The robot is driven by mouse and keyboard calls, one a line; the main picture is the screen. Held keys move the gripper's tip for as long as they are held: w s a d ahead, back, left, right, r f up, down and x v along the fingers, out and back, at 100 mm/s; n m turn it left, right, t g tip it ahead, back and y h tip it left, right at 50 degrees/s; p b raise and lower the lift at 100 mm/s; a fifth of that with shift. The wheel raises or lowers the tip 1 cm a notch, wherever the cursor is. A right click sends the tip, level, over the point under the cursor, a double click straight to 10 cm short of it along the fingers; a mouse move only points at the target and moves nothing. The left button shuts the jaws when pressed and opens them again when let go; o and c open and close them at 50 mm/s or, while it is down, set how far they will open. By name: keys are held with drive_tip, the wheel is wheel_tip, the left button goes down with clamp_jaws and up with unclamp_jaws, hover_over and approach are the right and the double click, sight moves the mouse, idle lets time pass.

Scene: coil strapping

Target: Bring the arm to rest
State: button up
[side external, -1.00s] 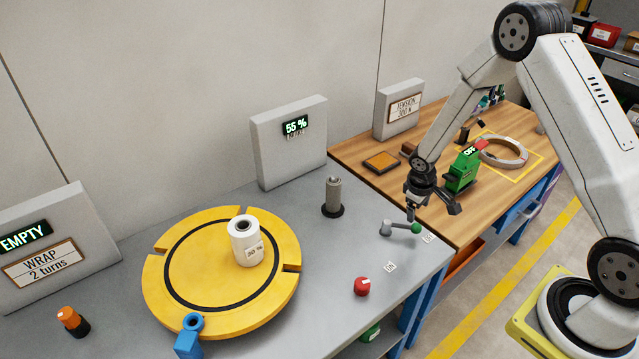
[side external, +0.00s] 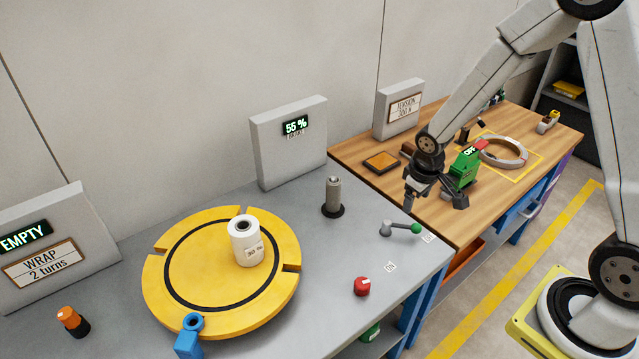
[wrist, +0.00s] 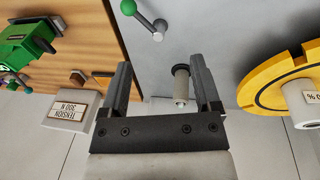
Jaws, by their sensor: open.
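My gripper (side external: 433,202) is open and empty, its fingers spread and pointing down. In the side view it hangs near the seam between the grey table and the wooden bench, above and behind a lever with a green knob (side external: 416,229).
The grey spindle (side external: 333,194) stands upright left of my gripper. A white film roll (side external: 244,243) stands on the yellow turntable (side external: 176,272). On the bench, a green tool (side external: 463,168) is close behind my gripper, near a pale coil (side external: 503,151). A red knob (side external: 362,286) sits in front.

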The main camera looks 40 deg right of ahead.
drive_tip(key=s+a+r+t+y, duration=0.1)
drive_tip(key=s+a+r, duration=0.6)
drive_tip(key=s, duration=0.2)
drive_tip(key=shift+a+r+m+y, duration=0.3)
drive_tip(key=shift+a+r+m, duration=0.1)
